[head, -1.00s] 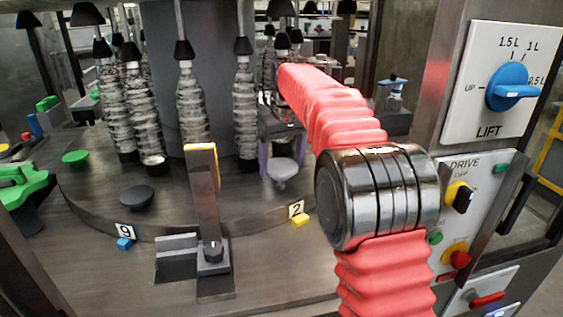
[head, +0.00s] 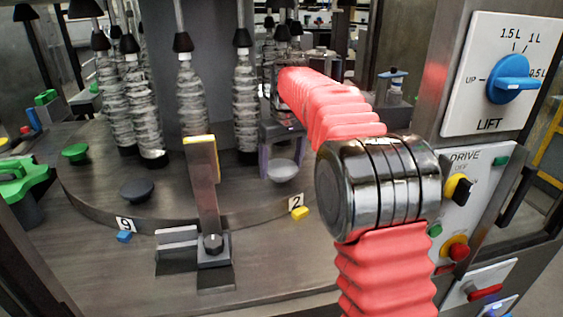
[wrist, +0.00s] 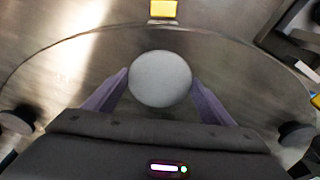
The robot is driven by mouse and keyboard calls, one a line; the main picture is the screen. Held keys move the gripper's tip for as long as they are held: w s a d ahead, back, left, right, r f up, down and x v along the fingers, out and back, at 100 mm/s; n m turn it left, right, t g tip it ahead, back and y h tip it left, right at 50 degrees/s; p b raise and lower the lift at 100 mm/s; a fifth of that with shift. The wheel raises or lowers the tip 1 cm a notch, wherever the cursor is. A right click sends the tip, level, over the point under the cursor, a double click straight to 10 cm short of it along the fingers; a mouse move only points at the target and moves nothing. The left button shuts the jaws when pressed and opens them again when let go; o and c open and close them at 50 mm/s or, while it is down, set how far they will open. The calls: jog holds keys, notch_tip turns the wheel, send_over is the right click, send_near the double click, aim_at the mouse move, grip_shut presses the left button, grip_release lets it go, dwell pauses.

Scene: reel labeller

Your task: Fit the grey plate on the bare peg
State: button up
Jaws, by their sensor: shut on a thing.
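The grey plate (head: 283,171) is a pale round disc held between the purple fingers of my gripper (head: 281,160). In the wrist view the plate (wrist: 160,78) sits between the two fingertips (wrist: 160,88), face toward the camera. My gripper is shut on it, over the round turntable (head: 95,190) near its front right rim, close to the label 2. I cannot make out the bare peg in either view; what lies under the plate is hidden. Whether the plate touches anything below cannot be told.
A dark disc (head: 137,190) and a green disc (head: 75,152) stand on the turntable to the left. An upright post with a yellow top (head: 203,180) stands in front of the rim. A control panel (head: 500,75) is at the right.

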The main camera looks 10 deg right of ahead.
jog(key=shift+f, duration=0.25)
jog(key=o, duration=1.2)
notch_tip(320, 180, up, 12)
jog(key=s, duration=0.1)
jog(key=shift+s+d, duration=0.25)
jog(key=shift+s, duration=0.1)
jog(key=shift+w+f, duration=0.1)
dwell(0.4)
